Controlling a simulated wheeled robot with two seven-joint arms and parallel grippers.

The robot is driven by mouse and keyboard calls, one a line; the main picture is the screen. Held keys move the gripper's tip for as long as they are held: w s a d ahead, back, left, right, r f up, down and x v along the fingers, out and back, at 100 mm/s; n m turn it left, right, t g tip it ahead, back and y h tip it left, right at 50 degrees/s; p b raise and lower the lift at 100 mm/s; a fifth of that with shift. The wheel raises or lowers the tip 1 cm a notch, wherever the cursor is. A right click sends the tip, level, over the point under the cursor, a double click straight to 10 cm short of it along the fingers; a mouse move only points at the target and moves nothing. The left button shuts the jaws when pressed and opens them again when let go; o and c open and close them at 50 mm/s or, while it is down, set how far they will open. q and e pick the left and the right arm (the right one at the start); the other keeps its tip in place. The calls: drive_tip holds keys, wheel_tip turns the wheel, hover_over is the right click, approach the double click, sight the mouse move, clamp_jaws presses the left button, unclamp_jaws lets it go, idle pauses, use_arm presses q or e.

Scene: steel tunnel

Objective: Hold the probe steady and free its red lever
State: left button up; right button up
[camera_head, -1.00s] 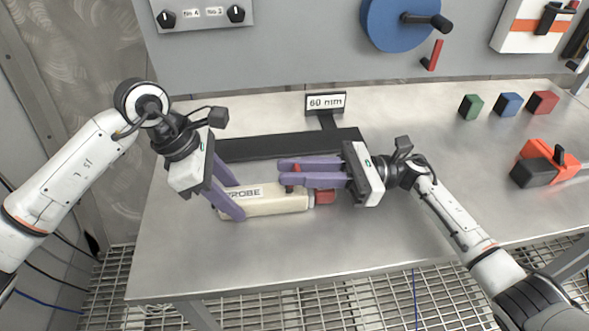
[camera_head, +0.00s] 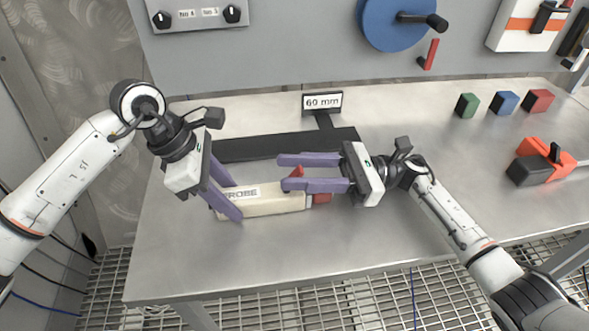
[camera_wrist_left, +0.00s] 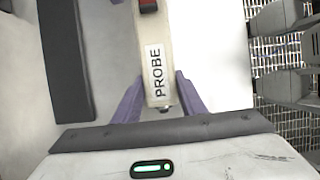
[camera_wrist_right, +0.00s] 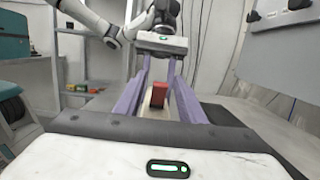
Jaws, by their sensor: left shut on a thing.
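The probe (camera_head: 272,200) is a cream bar with a PROBE label, lying along the steel table, with a red part at its right end. My left gripper (camera_head: 232,200) is shut around its left end; the left wrist view shows the probe (camera_wrist_left: 157,60) between both fingers. The red lever (camera_head: 297,172) stands up from the probe near its right end and shows in the right wrist view (camera_wrist_right: 159,94). My right gripper (camera_head: 282,172) is open, with one finger on each side of the lever. The lever's foot is partly hidden by the near finger.
A black bar (camera_head: 255,147) lies behind the probe, with a 60 mm sign (camera_head: 322,103). Green (camera_head: 467,105), blue (camera_head: 506,103) and red (camera_head: 538,101) blocks and an orange-black device (camera_head: 543,163) are at the right. The front table is clear.

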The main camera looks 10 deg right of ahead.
drive_tip(key=d, duration=0.4)
drive_tip(key=d+f, duration=0.1)
drive_tip(key=d, duration=0.2)
drive_tip(key=shift+f, duration=0.1)
use_arm(q)
drive_tip(key=o, duration=1.2)
drive_tip(key=shift+o, duration=0.2)
drive_tip(key=shift+r, duration=0.1)
